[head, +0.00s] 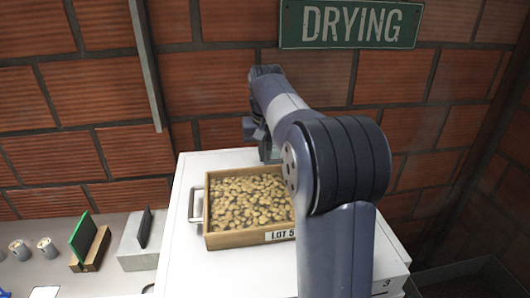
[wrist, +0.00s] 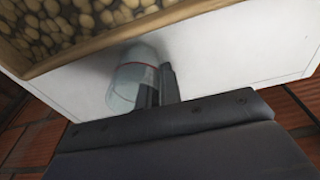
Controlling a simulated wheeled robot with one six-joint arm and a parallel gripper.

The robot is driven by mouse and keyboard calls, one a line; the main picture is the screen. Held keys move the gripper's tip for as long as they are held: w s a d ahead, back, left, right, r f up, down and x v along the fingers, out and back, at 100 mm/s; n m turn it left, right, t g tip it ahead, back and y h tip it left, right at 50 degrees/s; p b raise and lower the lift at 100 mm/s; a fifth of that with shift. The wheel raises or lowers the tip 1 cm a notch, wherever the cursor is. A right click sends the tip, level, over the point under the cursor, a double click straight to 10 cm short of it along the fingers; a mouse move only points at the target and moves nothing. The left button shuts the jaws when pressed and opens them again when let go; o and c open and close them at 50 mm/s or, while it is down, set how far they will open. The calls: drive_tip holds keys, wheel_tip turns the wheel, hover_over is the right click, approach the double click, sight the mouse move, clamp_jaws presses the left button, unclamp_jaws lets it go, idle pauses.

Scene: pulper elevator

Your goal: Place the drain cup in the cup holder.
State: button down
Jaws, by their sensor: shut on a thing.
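The drain cup (wrist: 128,88) is a clear cup with a red line around it. My gripper (wrist: 156,84) is shut on it, with the dark fingers at its right side. I cannot make out a cup holder in either view.
A wooden tray of beans (head: 224,240), labelled LOT, sits on the white cabinet (head: 180,262). Left, a lower counter holds a green board in a wooden stand (head: 100,250), a grey block (head: 137,262) and two small cylinders (head: 46,247). A DRYING sign (head: 350,24) hangs behind.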

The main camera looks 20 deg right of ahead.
drive_tip(key=shift+f, duration=0.15)
drive_tip(key=c, duration=1.6)
unclamp_jaws()
wheel_tip(320, 180, up, 11)
drive_tip(key=s, duration=0.1)
drive_tip(key=shift+s+a, duration=0.2)
drive_tip(key=shift+s, duration=0.05)
drive_tip(key=shift+o, duration=0.4)
drive_tip(key=shift+s+r+p, duration=0.1)
drive_tip(key=shift+r+p, duration=0.4)
drive_tip(key=shift+p, duration=0.05)
drive_tip(key=f, duration=0.2)
drive_tip(key=f+p, duration=0.1)
drive_tip(key=f, duration=0.2)
drive_tip(key=f+p, duration=0.1)
drive_tip(key=f, duration=0.1)
drive_tip(key=shift+w+d+f, duration=0.1)
drive_tip(key=shift+w+f, duration=0.15)
drive_tip(key=shift+f, duration=0.1)
drive_tip(key=shift+w+d+f+p, duration=0.1)
drive_tip(key=shift+w+f+p, duration=0.15)
drive_tip(key=shift+f, duration=0.65)
drive_tip(key=shift+w+a+f+p, duration=0.1)
drive_tip(key=shift+w+f+p, duration=0.15)
drive_tip(key=shift+f, duration=0.65)
drive_tip(key=shift+w+d+f+p, duration=0.15)
drive_tip(key=shift+f+p, duration=0.2)
drive_tip(key=shift+f, duration=0.55)
